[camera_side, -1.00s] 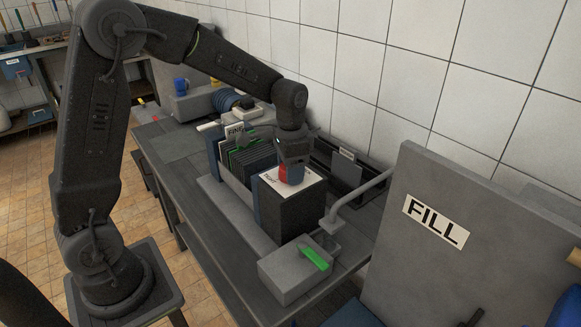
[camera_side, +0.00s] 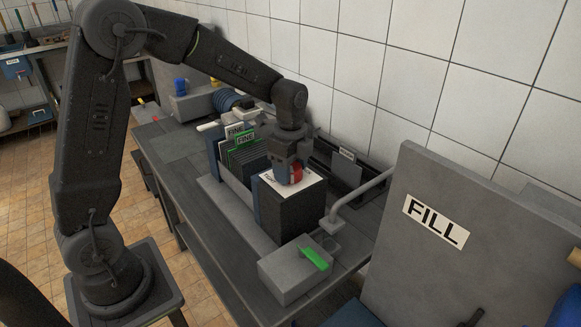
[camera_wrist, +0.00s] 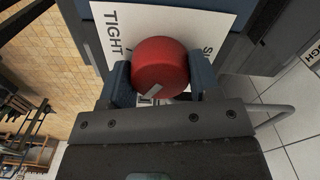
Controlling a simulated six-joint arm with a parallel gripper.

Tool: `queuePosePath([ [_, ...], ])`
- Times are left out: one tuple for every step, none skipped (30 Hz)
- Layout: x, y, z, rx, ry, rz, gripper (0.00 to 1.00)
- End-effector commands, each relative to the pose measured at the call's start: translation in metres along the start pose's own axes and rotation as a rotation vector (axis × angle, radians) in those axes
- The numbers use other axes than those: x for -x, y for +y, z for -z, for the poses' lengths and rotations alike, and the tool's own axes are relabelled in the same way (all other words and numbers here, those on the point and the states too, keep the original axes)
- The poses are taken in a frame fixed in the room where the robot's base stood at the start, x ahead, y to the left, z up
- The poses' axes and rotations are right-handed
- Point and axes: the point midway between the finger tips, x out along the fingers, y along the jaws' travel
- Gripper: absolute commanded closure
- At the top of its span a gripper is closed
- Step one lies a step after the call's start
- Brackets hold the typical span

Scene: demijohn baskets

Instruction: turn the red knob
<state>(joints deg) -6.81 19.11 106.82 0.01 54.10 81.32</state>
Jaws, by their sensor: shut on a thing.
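The red knob (camera_side: 296,173) sits on top of a dark box (camera_side: 291,212) with a white label plate (camera_side: 275,181). In the wrist view the knob (camera_wrist: 160,67) is round, with a pale mark near its lower edge. The plate (camera_wrist: 113,49) reads "TIGHT" on the left; the lettering on the right is partly hidden. My gripper (camera_side: 291,176) points down from above. Its two blue-grey fingers (camera_wrist: 159,80) are shut on the knob, one on each side. In the side view the gripper hides part of the knob.
Upright plates labelled "FINE" (camera_side: 244,139) stand left of the box. A grey block with a green lever (camera_side: 314,258) sits in front, beside a bent grey pipe (camera_side: 358,199). A tall grey panel marked "FILL" (camera_side: 436,221) stands at right. The bench's left end (camera_side: 172,143) has free room.

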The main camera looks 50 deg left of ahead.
Motion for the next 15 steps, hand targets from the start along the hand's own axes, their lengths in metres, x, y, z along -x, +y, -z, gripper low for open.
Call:
queuePosePath([
  [0.0010, -0.0005, 0.0003, -0.045, 0.001, 0.003, 0.67],
  [0.0010, -0.0005, 0.0003, -0.073, 0.001, 0.003, 0.67],
  [0.0010, -0.0005, 0.0003, -0.112, 0.001, 0.003, 0.67],
  [0.0010, -0.0005, 0.0003, -0.140, 0.001, 0.003, 0.67],
  [0.0010, -0.0005, 0.0004, -0.169, 0.001, 0.003, 0.67],
  [0.0010, -0.0005, 0.0004, -0.207, 0.001, 0.003, 0.67],
  [0.0010, -0.0005, 0.0004, -0.235, 0.001, 0.003, 0.67],
  [0.0010, -0.0005, 0.0004, -0.264, 0.001, 0.003, 0.67],
  [0.0010, -0.0005, 0.0004, -0.302, 0.001, 0.003, 0.67],
  [0.0010, -0.0005, 0.0004, -0.330, 0.001, 0.003, 0.67],
  [0.0010, -0.0005, 0.0004, -0.358, 0.001, 0.003, 0.67],
  [0.0010, -0.0005, 0.0004, -0.397, 0.001, 0.003, 0.67],
  [0.0010, -0.0005, 0.0004, -0.425, 0.001, 0.003, 0.67],
  [0.0010, -0.0005, 0.0004, -0.453, 0.001, 0.003, 0.67],
  [0.0010, -0.0005, 0.0004, -0.491, 0.001, 0.003, 0.67],
])
